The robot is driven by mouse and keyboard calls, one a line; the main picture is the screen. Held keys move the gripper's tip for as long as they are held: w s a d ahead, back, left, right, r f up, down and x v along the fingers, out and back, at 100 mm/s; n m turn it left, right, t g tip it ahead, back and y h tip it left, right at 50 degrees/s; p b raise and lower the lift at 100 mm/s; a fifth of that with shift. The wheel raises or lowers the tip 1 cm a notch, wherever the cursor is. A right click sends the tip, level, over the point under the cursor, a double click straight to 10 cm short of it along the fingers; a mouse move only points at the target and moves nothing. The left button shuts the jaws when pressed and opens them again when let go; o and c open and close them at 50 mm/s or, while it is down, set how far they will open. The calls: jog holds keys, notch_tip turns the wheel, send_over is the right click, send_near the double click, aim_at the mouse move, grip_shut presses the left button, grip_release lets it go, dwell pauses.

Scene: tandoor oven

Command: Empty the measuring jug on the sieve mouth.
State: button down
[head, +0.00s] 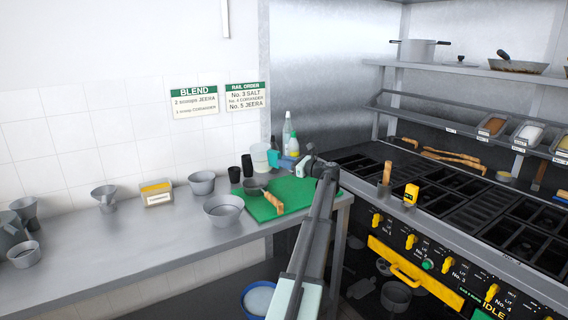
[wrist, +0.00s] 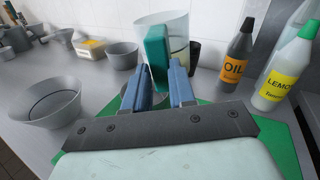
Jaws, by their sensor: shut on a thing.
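The measuring jug (head: 260,157) is a clear vessel with a teal handle. It also shows in the wrist view (wrist: 177,28), roughly upright, with a pale tint inside. My gripper (head: 284,162) is shut on the handle; its blue fingers (wrist: 167,75) close on it from both sides. A small round metal vessel with a wooden handle, perhaps the sieve (head: 251,184), sits on the green board (head: 292,192), below and left of the jug. In the wrist view my fingers partly hide a round metal rim beneath them. The sieve's mesh cannot be made out.
A metal bowl (head: 223,209) stands left of the board, with another bowl (head: 202,182) behind it. Black cups (head: 234,174) stand by the jug. An oil bottle (wrist: 237,58) and lemon bottle (wrist: 287,75) stand behind. The left counter has free room.

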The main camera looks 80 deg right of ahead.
jog(key=shift+w+a+f+n+g+h, duration=0.3)
jog(key=shift+a+n, duration=0.4)
jog(key=shift+n, duration=2.9)
jog(key=shift+w+a+f+n+g+h, duration=0.25)
jog(key=shift+a+n, duration=0.4)
jog(key=shift+n, duration=2.95)
jog(key=shift+w+a+f+n+g+h, duration=0.3)
jog(key=shift+a+n, duration=0.4)
jog(key=shift+n, duration=2.9)
jog(key=shift+w+r, duration=0.1)
